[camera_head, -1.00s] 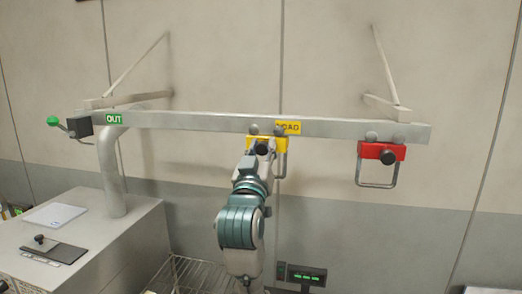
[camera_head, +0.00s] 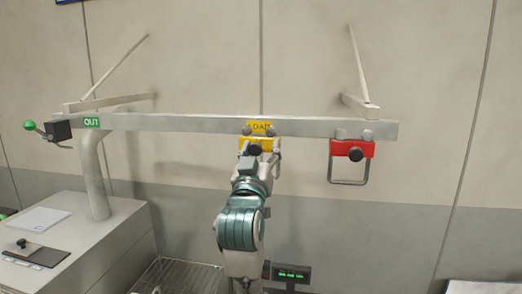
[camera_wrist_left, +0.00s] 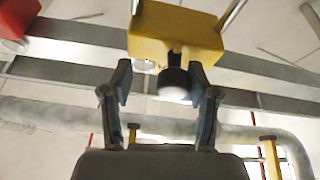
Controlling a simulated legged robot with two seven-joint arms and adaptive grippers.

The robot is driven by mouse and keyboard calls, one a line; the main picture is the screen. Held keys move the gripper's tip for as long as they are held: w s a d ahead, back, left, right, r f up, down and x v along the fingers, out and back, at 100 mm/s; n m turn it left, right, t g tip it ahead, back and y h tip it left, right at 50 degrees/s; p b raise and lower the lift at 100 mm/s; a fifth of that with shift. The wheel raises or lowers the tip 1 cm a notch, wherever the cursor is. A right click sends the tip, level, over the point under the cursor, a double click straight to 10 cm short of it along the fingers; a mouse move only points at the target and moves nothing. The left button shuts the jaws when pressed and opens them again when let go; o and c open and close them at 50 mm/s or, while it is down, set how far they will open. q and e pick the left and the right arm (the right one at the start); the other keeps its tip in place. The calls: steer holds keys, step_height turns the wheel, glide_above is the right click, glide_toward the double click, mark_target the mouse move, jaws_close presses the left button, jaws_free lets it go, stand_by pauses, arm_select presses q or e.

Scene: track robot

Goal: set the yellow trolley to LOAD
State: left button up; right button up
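The yellow trolley (camera_head: 266,143) hangs on the grey rail (camera_head: 180,123), directly below the yellow LOAD sign (camera_head: 259,127). Its black knob (camera_head: 255,149) faces me. My left gripper (camera_head: 257,160) is at the knob, and its fingers partly hide the trolley's wire handle. In the left wrist view the fingers (camera_wrist_left: 160,80) stand apart on either side of the knob (camera_wrist_left: 174,82), below the yellow body (camera_wrist_left: 178,32). A gap shows between the knob and the left finger; the right finger is close to it or touching. My right gripper is out of view.
A red trolley (camera_head: 365,149) with a wire handle hangs farther right on the rail. A green OUT sign (camera_head: 91,122) and a green-knobbed lever (camera_head: 30,125) are at the left end.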

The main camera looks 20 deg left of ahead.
arm_select(q)
steer(key=shift+s+a, duration=0.1)
steer(key=shift+a, duration=0.4)
steer(key=shift+s+a, duration=0.1)
steer(key=shift+s+f, duration=0.25)
steer(key=shift+s, duration=0.1)
steer(key=v, duration=1.1)
steer(key=shift+d, duration=0.3)
steer(key=shift+a, duration=0.1)
